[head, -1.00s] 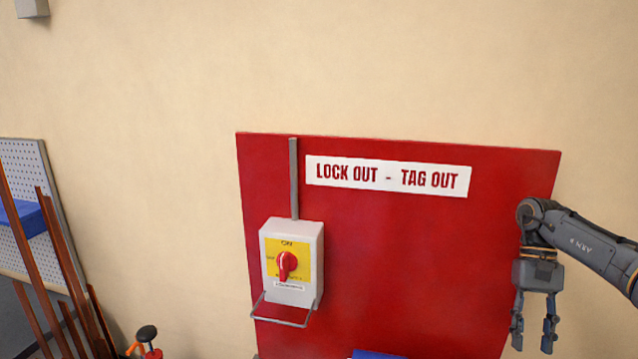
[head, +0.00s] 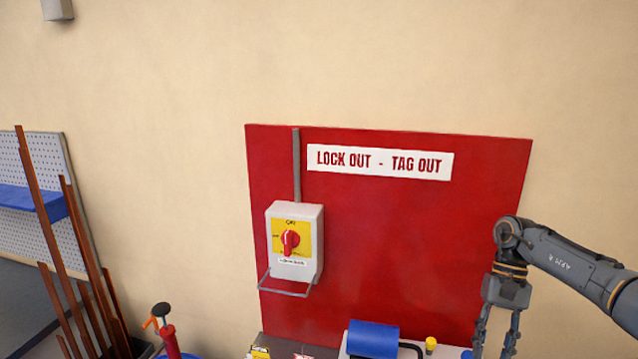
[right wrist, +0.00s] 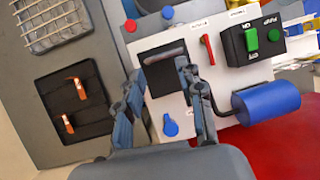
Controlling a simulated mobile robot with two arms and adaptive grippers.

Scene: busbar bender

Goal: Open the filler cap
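No part can be told for certain as the filler cap. A small yellow cap-like piece (head: 431,344) stands at the bottom of the head view, right of a blue cylinder (head: 373,338). My right gripper (head: 494,350) hangs downward at the lower right of the head view. Its fingers are apart with nothing seen between them; the right wrist view shows them open over the panel (right wrist: 160,72). My left gripper is not in view.
A red lockout board (head: 400,240) on the wall carries a grey switch box (head: 294,222) with a red knob. Copper-coloured bars (head: 85,265) lean at the left.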

